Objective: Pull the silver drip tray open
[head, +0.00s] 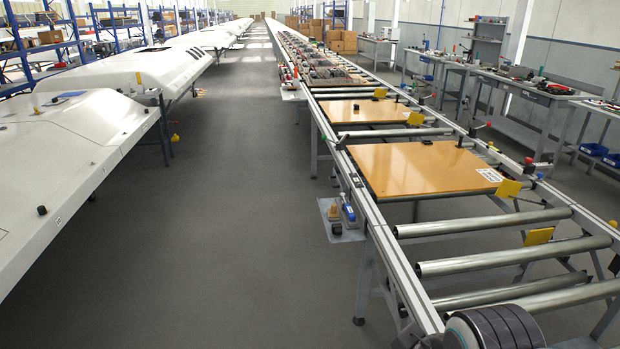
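I cannot make out a silver drip tray in the head view. A small grey side shelf (328,231) is fixed to the left side of the roller conveyor and holds a blue bottle (347,208) and a small brown item (333,212). I cannot tell whether this shelf has anything to do with the tray. My gripper is not in view. A dark ribbed round part (492,328) shows at the bottom edge, and I cannot tell what it belongs to.
The roller conveyor (405,282) runs away along the right, carrying wooden boards (415,168). White panels (60,140) on stands line the left. The grey floor aisle (235,220) between them is clear. Workbenches (530,85) stand at the right wall.

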